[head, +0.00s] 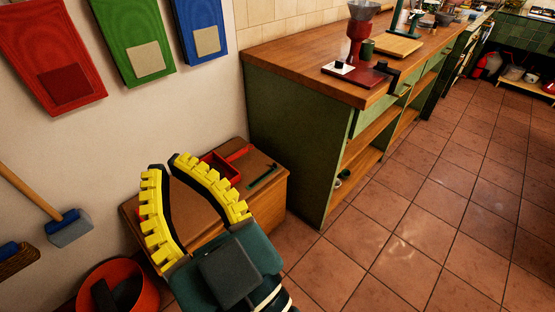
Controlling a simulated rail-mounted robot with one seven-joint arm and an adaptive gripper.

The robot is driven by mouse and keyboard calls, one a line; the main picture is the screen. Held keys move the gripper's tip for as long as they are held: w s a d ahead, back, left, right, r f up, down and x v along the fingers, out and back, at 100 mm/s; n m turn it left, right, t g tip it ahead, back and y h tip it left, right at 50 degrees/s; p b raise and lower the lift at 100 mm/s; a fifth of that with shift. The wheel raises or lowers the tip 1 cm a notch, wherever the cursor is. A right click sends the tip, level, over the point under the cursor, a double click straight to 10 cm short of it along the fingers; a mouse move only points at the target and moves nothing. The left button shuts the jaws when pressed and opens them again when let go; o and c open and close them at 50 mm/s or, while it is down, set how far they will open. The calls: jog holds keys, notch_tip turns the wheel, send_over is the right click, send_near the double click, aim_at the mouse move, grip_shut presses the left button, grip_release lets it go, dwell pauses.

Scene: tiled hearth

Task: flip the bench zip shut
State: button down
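I cannot make out a zip clearly. The low wooden bench (262,200) stands against the wall, left of the green counter. On its top are a red open-topped piece (221,166), a red strip (238,153) and a small dark green bar (263,177). My gripper (169,163), with yellow toothed fingers and black inner faces, is in front of the bench in this view. Its fingers bow apart in the middle and their tips come together, with nothing seen between them. The fingers and teal body hide much of the bench's top and front.
The green counter (296,150) with a wooden top rises right of the bench. A red grinder (360,50) stands on it. A red bucket (140,290) and a long-handled brush (68,226) are at lower left. The tiled floor (440,210) at right is clear.

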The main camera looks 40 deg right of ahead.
notch_tip(320, 180, up, 22)
jog(key=p, duration=1.9)
jog(key=shift+p, duration=0.3)
